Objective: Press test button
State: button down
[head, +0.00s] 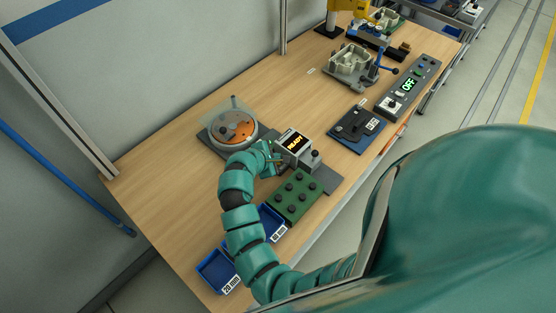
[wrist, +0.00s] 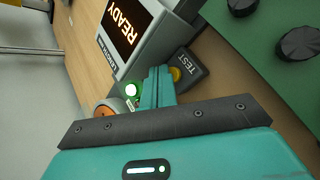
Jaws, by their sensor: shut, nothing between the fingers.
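The test button (wrist: 175,74) is a yellow button on a dark block (wrist: 188,62) marked TEST, in the wrist view. The block sits beside a grey tester (wrist: 146,32) whose screen reads READY. The tester also shows in the head view (head: 297,146). My gripper (wrist: 157,72) is shut and empty, its fingertips just left of the button and partly covering it. I cannot tell whether they touch it. In the head view, my gripper (head: 276,158) is at the tester's left side, and the button is hidden.
A green block with black knobs (head: 295,197) stands in front of the tester. Blue bins (head: 215,272) are at the near left. A round fixture with an orange disc (head: 233,128) lies behind. A dark panel (head: 357,127) and a switch box (head: 408,88) are to the right.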

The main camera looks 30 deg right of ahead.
jog(key=shift+f, duration=0.5)
dwell(0.9)
jog(key=shift+r, duration=0.2)
jog(key=shift+r+p, duration=0.7)
jog(key=shift+p, duration=0.4)
notch_tip(320, 180, up, 5)
jog(key=p, duration=0.4)
jog(key=shift+p, duration=0.4)
